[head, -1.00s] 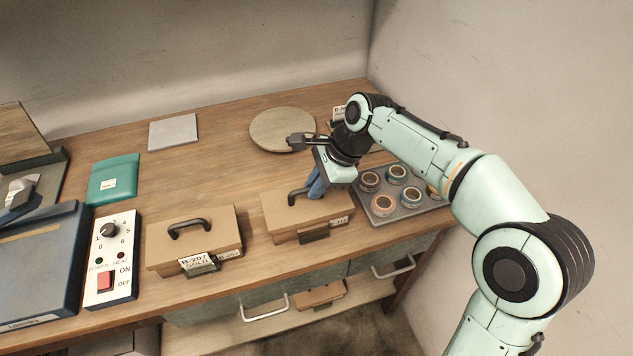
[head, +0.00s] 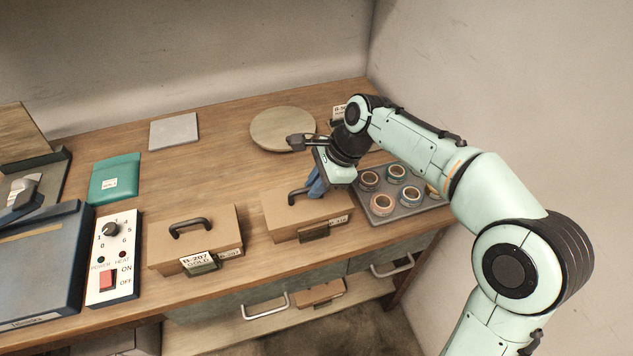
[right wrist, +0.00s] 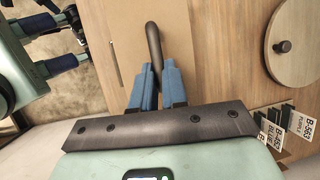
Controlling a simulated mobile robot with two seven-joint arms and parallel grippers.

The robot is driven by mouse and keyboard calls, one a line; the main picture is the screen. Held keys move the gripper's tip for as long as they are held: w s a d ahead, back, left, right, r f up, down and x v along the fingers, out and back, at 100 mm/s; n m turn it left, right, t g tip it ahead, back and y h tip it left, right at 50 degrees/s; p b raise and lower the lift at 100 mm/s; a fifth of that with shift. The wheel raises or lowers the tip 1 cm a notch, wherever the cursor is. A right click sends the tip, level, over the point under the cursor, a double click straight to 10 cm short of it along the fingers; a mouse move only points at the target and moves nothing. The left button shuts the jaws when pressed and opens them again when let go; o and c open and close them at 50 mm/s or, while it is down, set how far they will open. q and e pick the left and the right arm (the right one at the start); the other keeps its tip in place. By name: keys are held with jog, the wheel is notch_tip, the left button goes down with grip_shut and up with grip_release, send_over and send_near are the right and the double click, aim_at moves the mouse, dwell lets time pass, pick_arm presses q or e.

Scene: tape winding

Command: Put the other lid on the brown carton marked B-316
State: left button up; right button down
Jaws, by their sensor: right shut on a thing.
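The brown carton marked B-316 (head: 318,226) stands on the bench at the right, its small label hard to read. A brown lid (head: 285,213) with a dark arched handle (head: 298,193) sits on top of it, looking level. My right gripper (head: 314,188) is shut on that handle from above. In the right wrist view the blue fingers (right wrist: 157,88) meet at the handle (right wrist: 152,45) over the lid's flat top (right wrist: 190,40). Whether the lid is fully seated cannot be told. The carton marked B-207 (head: 210,250), to the left, wears a like lid.
A grey tray of tape rolls (head: 410,208) stands close to the right of the B-316 carton. A round wooden disc (head: 283,129) lies behind. A switch box (head: 113,256) and a teal folder (head: 116,178) are at the left. The bench middle is clear.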

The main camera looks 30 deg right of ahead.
jog(key=c, duration=1.1)
grip_release()
jog(key=shift+s+d+r, duration=0.1)
jog(key=shift+d+r, duration=0.05)
jog(key=shift+r, duration=0.15)
pick_arm(q)
notch_tip(320, 180, up, 3)
jog(key=p, duration=0.3)
jog(key=shift+s+f, duration=0.15)
jog(key=shift+f, duration=0.05)
pick_arm(e)
jog(key=v, duration=1.2)
jog(key=shift+s+r, duration=0.1)
jog(key=shift+r, duration=0.25)
